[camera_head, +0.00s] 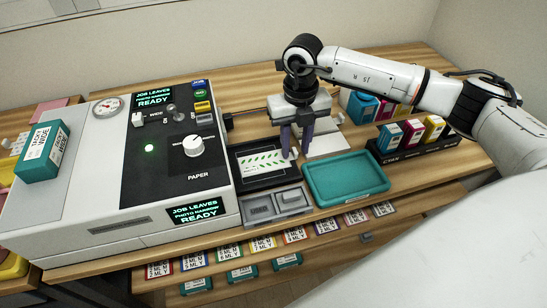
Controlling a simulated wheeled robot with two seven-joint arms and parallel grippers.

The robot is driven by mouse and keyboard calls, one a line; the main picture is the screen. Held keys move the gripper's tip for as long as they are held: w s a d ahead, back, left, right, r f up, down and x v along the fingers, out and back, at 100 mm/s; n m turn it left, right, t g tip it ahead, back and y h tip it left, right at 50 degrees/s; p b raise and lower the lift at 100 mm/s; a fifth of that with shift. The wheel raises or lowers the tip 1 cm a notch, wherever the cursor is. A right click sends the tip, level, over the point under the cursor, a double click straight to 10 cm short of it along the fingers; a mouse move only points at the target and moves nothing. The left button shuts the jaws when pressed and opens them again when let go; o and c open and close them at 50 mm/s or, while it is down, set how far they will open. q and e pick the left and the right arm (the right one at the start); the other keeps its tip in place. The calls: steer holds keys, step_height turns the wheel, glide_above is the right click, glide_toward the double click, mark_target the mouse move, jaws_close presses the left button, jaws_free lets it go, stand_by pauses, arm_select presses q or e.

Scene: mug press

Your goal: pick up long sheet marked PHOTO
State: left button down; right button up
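My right gripper (295,155) points down with two dark purple fingers a gap apart, at the right end of a black tray (240,178). A white sheet with green leaf-like marks (263,163) lies in that tray, its right end close to the fingertips. A pale flat piece (326,145) lies just right of the fingers and is partly hidden by them. I cannot read PHOTO on either one. I cannot tell whether the fingers touch anything. My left gripper is not in view.
A large grey press (75,195) with lit screens fills the left. A teal tray (345,178) is empty, beside a small grey tray (277,207). Ink boxes (412,133) stand in a black rack at right. Labelled cards (295,235) line the front edge.

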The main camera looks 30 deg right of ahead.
jaws_close()
